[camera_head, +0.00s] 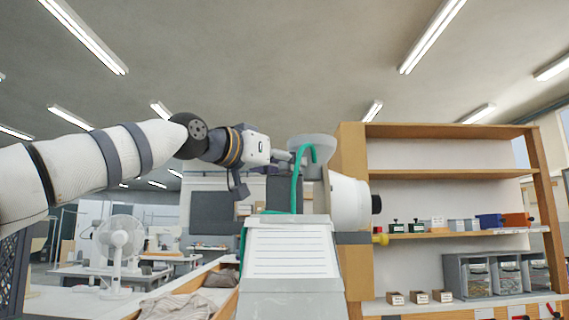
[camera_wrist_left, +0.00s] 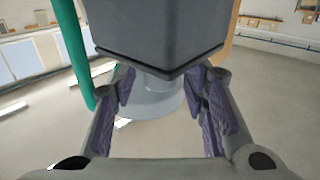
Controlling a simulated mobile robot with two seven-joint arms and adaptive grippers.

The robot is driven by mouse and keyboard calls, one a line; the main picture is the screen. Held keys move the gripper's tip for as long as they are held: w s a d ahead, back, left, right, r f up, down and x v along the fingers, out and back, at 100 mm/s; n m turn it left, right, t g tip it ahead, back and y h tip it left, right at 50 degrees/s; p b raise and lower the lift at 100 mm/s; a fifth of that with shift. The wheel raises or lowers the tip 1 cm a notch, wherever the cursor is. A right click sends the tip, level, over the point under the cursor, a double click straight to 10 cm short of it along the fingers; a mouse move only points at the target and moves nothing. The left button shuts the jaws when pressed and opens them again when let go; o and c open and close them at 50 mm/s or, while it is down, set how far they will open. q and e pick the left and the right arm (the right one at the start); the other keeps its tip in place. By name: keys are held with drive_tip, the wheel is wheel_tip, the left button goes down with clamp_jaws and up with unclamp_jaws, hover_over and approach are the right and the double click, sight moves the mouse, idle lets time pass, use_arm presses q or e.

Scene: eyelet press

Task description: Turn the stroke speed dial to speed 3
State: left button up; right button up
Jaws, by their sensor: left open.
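The eyelet press (camera_head: 292,255) stands in the middle of the head view, with a pale body, a grey hopper (camera_head: 312,142) on top and a green hose (camera_head: 296,185). A black knob (camera_head: 376,204) sticks out at its right end. I cannot make out a dial with speed marks in either view. My left gripper (camera_head: 284,157) is beside the hopper, at the press's upper left. In the left wrist view its purple-padded fingers (camera_wrist_left: 172,112) are apart with nothing held. A dark grey box-shaped part (camera_wrist_left: 150,32) fills the top there. My right gripper is out of view.
A wooden shelf unit (camera_head: 450,132) with small boxes and grey bins (camera_head: 496,276) stands right of the press. A white fan (camera_head: 120,240) and tables are at the left. The green hose (camera_wrist_left: 74,50) runs close to the left finger.

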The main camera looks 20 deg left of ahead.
use_arm(q)
drive_tip(key=shift+a, duration=0.1)
clamp_jaws()
drive_tip(key=shift+w+f, duration=0.1)
drive_tip(key=shift+m+g+h, duration=0.3)
drive_tip(key=shift+m+h, duration=0.1)
drive_tip(key=shift+h, duration=0.2)
unclamp_jaws()
drive_tip(key=v, duration=1.2)
